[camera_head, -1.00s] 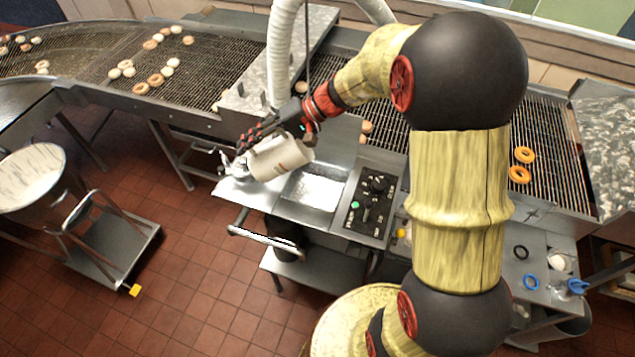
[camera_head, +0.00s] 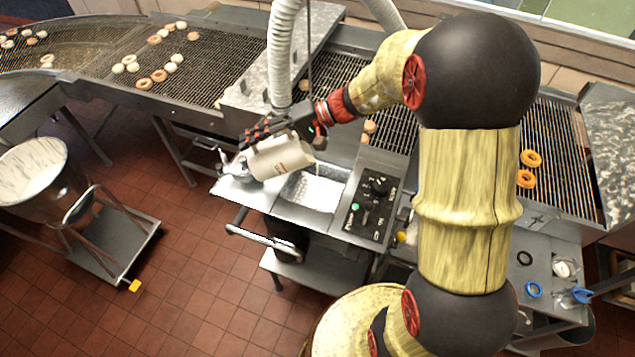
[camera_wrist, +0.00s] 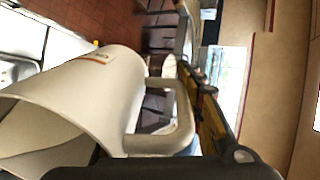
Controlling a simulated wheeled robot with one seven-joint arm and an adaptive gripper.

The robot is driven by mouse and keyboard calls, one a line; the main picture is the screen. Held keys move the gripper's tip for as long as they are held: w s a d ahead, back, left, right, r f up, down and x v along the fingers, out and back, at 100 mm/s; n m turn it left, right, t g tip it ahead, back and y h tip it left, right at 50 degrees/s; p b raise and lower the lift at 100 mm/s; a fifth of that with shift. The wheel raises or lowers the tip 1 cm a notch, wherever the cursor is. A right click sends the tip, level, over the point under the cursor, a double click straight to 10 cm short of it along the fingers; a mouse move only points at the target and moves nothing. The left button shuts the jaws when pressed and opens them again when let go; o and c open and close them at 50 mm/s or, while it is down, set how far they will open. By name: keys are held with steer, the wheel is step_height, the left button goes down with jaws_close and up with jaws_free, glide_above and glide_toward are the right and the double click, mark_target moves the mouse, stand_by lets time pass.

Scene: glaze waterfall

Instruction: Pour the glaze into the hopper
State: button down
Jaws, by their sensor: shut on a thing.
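A cream-white pitcher (camera_head: 277,160) is tilted far over on its side in the head view, its mouth toward the right. My gripper (camera_head: 262,135) is shut on the pitcher and holds it above the hopper (camera_head: 322,194), a shiny rectangular metal basin. The mouth is over the hopper's upper left part. A thin pale streak shows below the lip; I cannot clearly tell whether it is flowing glaze. The pitcher (camera_wrist: 90,95) fills the left of the wrist view, with its handle (camera_wrist: 178,138) to the right. The glaze inside is hidden.
A control panel (camera_head: 370,207) with knobs and a green button adjoins the hopper's right side. A white hose (camera_head: 281,60) hangs behind the gripper. Doughnuts lie on the mesh conveyor (camera_head: 110,50). A large bowl (camera_head: 30,170) on a wheeled stand is at the left.

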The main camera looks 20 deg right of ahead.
steer(key=shift+r, duration=0.1)
steer(key=shift+a+y, duration=0.3)
steer(key=shift+a, duration=0.3)
steer(key=shift+b, duration=0.35)
